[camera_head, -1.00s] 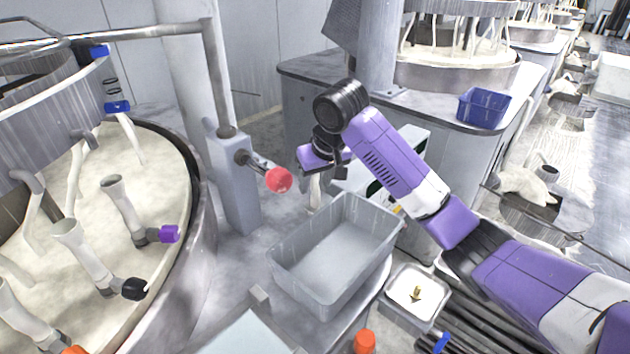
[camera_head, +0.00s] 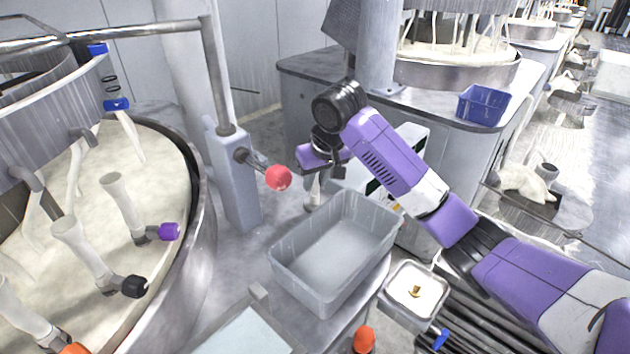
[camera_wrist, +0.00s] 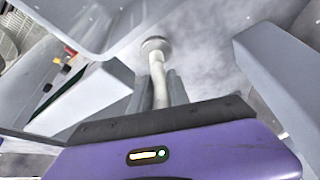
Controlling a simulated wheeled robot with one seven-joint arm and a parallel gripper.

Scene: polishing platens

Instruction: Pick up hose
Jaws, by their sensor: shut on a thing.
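The hose (camera_wrist: 158,75) is a pale tube with a round flared end, seen in the wrist view. Its upper part is hidden behind my gripper's body. My gripper (camera_wrist: 160,88) is shut on the hose, with grey fingers on either side of it. In the head view, my purple gripper (camera_head: 318,174) is beyond the grey bin, and a short pale length of the hose (camera_head: 313,191) hangs below it.
An empty grey bin (camera_head: 385,238) stands just in front of my gripper. A red knob (camera_head: 278,178) on a post is close to its left. A polishing platen (camera_head: 155,150) fills the left side. A blue basket (camera_head: 483,106) sits on the bench behind right. A small tray (camera_head: 398,308) is at the front.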

